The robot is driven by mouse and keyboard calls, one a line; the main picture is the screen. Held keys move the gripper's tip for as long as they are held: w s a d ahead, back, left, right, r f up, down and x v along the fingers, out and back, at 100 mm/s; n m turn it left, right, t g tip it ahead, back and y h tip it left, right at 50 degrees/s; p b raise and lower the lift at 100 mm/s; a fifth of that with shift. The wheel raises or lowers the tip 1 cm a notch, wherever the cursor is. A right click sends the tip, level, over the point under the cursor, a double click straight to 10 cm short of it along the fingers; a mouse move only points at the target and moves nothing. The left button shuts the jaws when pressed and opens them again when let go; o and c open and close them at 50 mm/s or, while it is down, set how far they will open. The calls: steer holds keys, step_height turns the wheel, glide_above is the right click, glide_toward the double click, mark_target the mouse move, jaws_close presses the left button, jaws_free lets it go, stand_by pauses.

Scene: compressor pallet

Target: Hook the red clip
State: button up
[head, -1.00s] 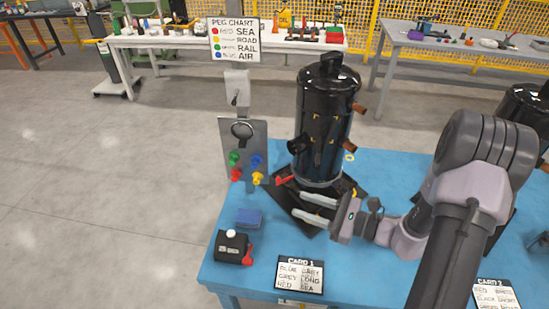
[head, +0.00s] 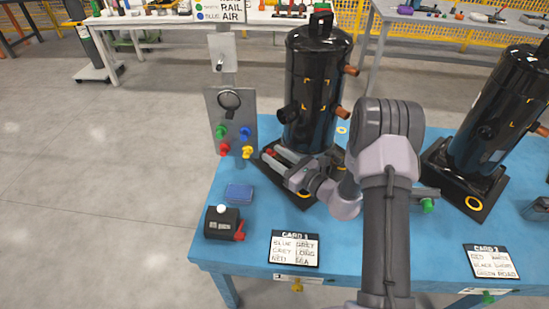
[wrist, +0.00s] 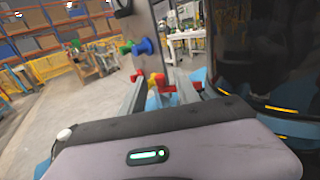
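The small red clip (head: 270,153) is at the left corner of the dark base plate under the nearer black compressor (head: 312,85). My gripper (head: 268,158) reaches in low from the right, its fingers on either side of the clip. In the wrist view the fingers of my gripper (wrist: 158,90) stand apart, with the red clip (wrist: 158,79) between or just beyond their tips. I cannot tell whether they touch it. Behind stands the grey peg panel (head: 231,112) with green, blue, red (head: 224,149) and yellow pegs.
On the blue table are a blue block (head: 239,193), a black box with a red lever (head: 222,223), and a card (head: 295,249). A second compressor (head: 497,110) stands on its base at the right.

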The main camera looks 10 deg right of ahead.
steer(key=shift+w+a, duration=0.25)
steer(key=shift+w, duration=0.05)
jaws_close()
